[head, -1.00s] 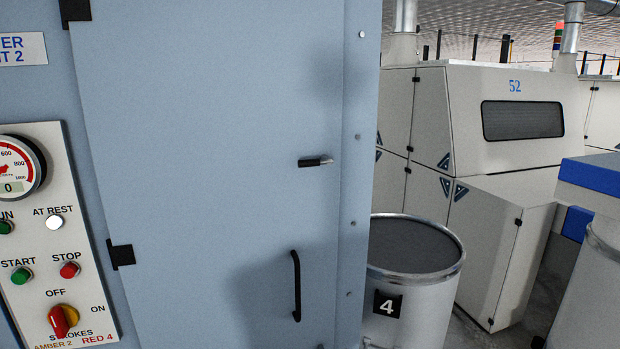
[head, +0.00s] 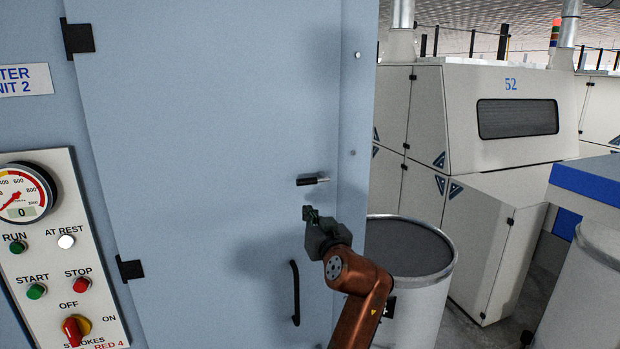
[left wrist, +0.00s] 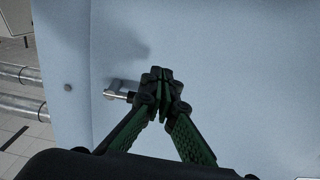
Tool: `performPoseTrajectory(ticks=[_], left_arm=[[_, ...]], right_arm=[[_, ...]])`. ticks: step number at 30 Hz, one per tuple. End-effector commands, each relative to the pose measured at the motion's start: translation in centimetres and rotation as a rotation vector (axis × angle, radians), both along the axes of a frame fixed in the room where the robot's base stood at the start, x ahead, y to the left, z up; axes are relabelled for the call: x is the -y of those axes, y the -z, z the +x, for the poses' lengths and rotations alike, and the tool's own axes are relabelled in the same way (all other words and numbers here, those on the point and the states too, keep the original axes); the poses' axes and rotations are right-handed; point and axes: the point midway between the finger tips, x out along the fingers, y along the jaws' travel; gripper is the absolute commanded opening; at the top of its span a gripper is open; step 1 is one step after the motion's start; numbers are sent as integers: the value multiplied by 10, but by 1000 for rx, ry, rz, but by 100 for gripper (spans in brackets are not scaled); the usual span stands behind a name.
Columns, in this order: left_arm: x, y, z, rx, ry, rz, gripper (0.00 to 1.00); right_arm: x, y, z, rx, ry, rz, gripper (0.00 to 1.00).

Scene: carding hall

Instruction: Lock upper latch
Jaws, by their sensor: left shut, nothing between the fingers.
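The upper latch (head: 313,181) is a small black lever with a bright metal tip, lying almost level near the right edge of the light-blue cabinet door (head: 200,150). In the left wrist view the latch (left wrist: 116,91) shows left of the fingertips, partly behind a finger. My left gripper (head: 310,213) is shut and empty, just below the latch in the head view. In the left wrist view its fingertips (left wrist: 159,74) meet in front of the door. I cannot tell whether a finger touches the latch. My right gripper is not in view.
A vertical black pull handle (head: 295,293) sits lower on the door. A control panel (head: 60,250) with gauge, buttons and a red knob is at the left. A drum (head: 415,300) stands right of the cabinet, with machine 52 (head: 510,130) behind it.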

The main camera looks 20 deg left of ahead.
Motion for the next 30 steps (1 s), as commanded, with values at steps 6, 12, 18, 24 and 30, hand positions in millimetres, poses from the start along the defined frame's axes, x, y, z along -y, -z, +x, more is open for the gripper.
performPoseTrajectory(ticks=[6,12,18,24,30], left_arm=[[35,-98,-23,131,-14,17,0],[40,-111,-28,152,-18,20,0],[40,-111,-28,151,-18,21,0],[32,-114,-18,150,-20,22,0],[11,-121,12,148,-21,23,0]], right_arm=[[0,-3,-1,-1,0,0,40],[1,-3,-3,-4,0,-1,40],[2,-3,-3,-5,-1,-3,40],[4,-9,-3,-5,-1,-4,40],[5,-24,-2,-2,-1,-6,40]])
